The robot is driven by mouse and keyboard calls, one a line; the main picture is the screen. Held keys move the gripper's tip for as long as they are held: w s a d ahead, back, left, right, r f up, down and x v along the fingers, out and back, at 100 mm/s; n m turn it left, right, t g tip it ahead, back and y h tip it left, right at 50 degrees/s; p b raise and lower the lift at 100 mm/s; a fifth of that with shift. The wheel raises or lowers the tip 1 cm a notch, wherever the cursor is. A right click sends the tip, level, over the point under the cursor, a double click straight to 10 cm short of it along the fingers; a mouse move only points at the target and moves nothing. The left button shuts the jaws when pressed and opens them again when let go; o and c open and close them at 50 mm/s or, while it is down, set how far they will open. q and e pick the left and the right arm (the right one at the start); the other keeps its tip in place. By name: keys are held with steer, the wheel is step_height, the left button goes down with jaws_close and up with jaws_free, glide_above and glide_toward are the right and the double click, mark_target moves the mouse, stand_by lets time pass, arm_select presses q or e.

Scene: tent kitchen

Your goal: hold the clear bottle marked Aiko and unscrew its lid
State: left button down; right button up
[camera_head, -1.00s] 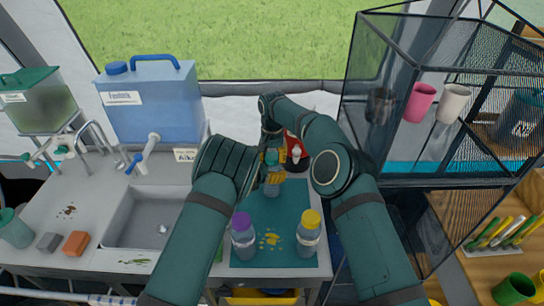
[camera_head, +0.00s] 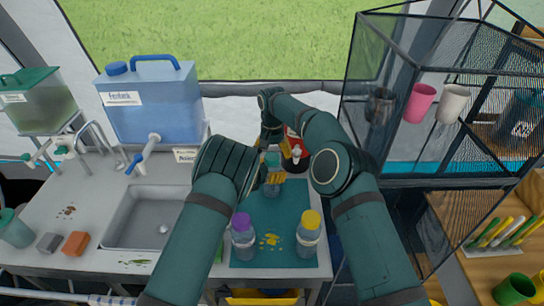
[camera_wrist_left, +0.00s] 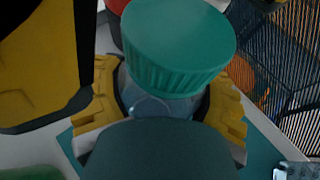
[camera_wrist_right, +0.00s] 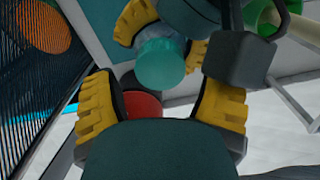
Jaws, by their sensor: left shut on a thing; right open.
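A clear bottle (camera_head: 272,188) with a teal lid (camera_wrist_left: 180,45) stands at the back of the teal mat (camera_head: 290,196). No name is readable on it. My left gripper (camera_head: 274,178) is shut around its body below the lid; its yellow fingers flank the bottle in the left wrist view (camera_wrist_left: 160,105). The lid sits on the bottle's top. My right gripper (camera_wrist_right: 160,95) is open and empty; the lid (camera_wrist_right: 160,65) shows beyond the gap between its fingers. In the head view my right gripper (camera_head: 270,132) is just above and behind the lid, partly hidden by my arm.
A purple-lidded bottle (camera_head: 242,240) and a yellow-lidded bottle (camera_head: 309,236) stand at the mat's front. A red object (camera_head: 293,145) is close behind the held bottle. A small name card (camera_head: 186,155) stands by the blue water container (camera_head: 155,105). A mesh rack (camera_head: 395,150) is on the right.

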steer(key=shift+o, duration=0.2)
steer(key=shift+r, duration=1.6)
steer(key=shift+d+r+m, duration=0.1)
steer(key=shift+r+m, duration=1.45)
steer(key=shift+m, duration=0.05)
steer(key=shift+f, duration=3.85)
steer(key=shift+c, duration=0.3)
steer(key=c, duration=1.2)
steer(key=shift+n, duration=1.5)
steer(key=shift+c, duration=0.2)
steer(key=o, duration=1.2)
steer(key=shift+o, duration=0.2)
